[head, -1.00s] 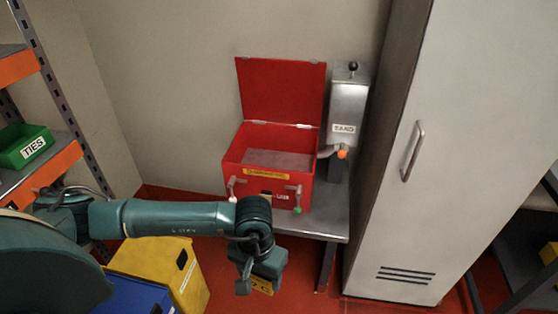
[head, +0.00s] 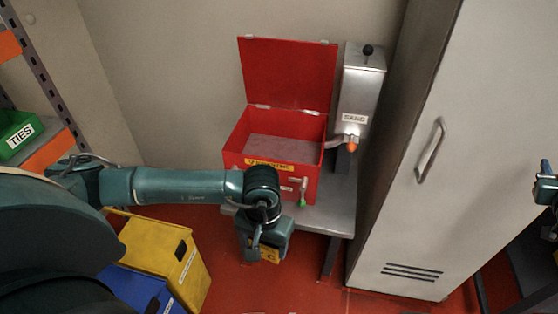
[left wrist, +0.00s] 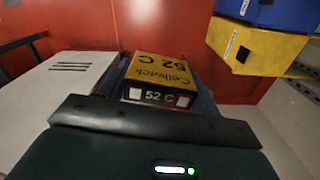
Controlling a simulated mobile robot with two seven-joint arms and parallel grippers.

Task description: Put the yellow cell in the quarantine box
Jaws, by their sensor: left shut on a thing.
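The yellow cell (left wrist: 160,72), with a dark end face marked "52 C", is between the jaws of my left gripper in the left wrist view. In the head view my left gripper (head: 265,250) points down in front of the red box, lower than its rim, with a bit of the yellow cell (head: 269,256) showing under it. The red quarantine box (head: 314,160) stands on a metal bench with its lid up, and its visible floor looks empty. Part of my right arm's end (head: 545,188) shows at the right edge; its jaws are not clear.
A metal dispenser (head: 361,90) with a black knob stands right of the box. A tall pale cabinet (head: 440,210) is farther right. Yellow (head: 190,265) and blue (head: 135,285) bins stand below my left arm. A green TIES bin (head: 18,135) sits on the left shelf.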

